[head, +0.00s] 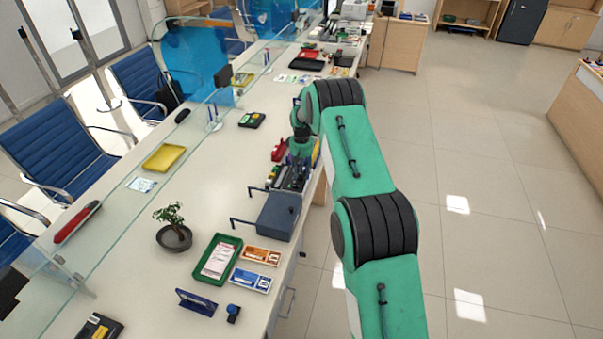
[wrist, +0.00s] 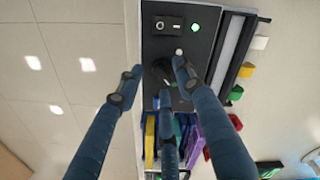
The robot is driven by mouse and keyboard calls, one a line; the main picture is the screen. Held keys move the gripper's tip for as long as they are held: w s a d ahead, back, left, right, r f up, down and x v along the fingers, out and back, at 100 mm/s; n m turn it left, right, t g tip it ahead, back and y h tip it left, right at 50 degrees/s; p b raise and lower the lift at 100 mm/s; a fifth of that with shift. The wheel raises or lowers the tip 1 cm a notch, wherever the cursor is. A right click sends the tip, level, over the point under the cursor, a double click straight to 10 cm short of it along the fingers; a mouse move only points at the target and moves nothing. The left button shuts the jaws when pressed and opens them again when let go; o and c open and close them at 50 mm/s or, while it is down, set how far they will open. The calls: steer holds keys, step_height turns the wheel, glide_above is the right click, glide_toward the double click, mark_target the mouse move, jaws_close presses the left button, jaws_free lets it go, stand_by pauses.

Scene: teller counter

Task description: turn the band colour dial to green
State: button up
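The banding machine's dark panel (wrist: 205,40) is at the top middle of the wrist view. It carries a rocker switch (wrist: 168,23), a lit green lamp (wrist: 196,28) and a pale button (wrist: 179,52). A dark round knob, apparently the band colour dial (wrist: 160,72), sits lower on the panel, partly hidden by my fingers. My gripper (wrist: 158,78) has its three blue fingers spread around the knob, with visible gaps; contact cannot be told. Where the dial points is not readable. In the head view my gripper (head: 301,147) is above the machine (head: 292,178), mostly hidden by my arm.
Coloured bands (wrist: 185,130) sit below the panel. In the head view, a dark blue-grey box (head: 278,216) stands nearer on the counter, with a green tray (head: 236,243) and a potted plant (head: 173,236). A glass screen runs along the left. Open floor lies right.

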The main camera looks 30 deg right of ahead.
step_height(320, 180, up, 12)
stand_by(0.6)
steer(key=shift+r, duration=0.1)
stand_by(0.4)
steer(key=r+m+p, duration=0.1)
steer(key=p, duration=0.4)
steer(key=shift+r, duration=0.3)
steer(key=shift+f, duration=0.15)
step_height(320, 180, down, 14)
steer(key=shift+r, duration=0.2)
stand_by(0.6)
